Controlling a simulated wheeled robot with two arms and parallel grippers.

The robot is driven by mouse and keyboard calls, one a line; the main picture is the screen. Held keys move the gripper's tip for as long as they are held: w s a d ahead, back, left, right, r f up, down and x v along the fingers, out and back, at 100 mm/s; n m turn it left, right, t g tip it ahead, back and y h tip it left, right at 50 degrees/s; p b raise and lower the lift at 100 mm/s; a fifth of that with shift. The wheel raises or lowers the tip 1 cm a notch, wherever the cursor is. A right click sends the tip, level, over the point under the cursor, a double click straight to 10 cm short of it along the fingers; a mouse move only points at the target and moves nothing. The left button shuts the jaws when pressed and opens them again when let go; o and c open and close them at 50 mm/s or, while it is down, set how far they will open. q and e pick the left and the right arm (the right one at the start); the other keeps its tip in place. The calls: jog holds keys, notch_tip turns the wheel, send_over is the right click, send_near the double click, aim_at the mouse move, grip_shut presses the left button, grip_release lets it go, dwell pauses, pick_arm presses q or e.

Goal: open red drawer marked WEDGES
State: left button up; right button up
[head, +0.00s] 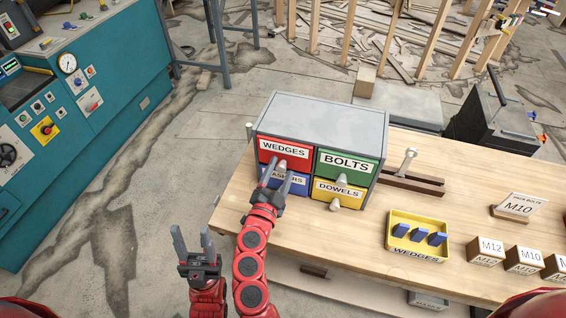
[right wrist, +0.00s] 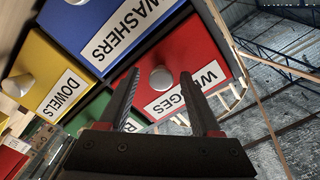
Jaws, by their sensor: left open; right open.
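The red drawer (head: 268,154) labelled WEDGES is at the upper left of a grey cabinet (head: 320,117) and looks closed. Its pale round knob (head: 282,164) sticks out below the label. My right gripper (head: 277,172) is open in front of it, its fingers pointing at the knob and covering part of the blue drawer below. In the right wrist view the red drawer (right wrist: 190,92) appears upside down, with the knob (right wrist: 162,78) showing between my two open fingers (right wrist: 158,82); I cannot tell whether they reach around it. My left gripper (head: 192,236) is open and empty, left of the table.
The green BOLTS drawer (head: 361,174), yellow DOWELS drawer (head: 354,199) and blue drawer (head: 299,188) adjoin the red one. A yellow tray (head: 394,244) with blue wedges and labelled blocks (head: 487,251) stand on the wooden table (head: 330,245). A teal machine (head: 120,65) stands at left.

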jog(key=shift+s+r, duration=0.1)
jog(key=shift+c, duration=0.4)
grip_shut()
dwell(1.0)
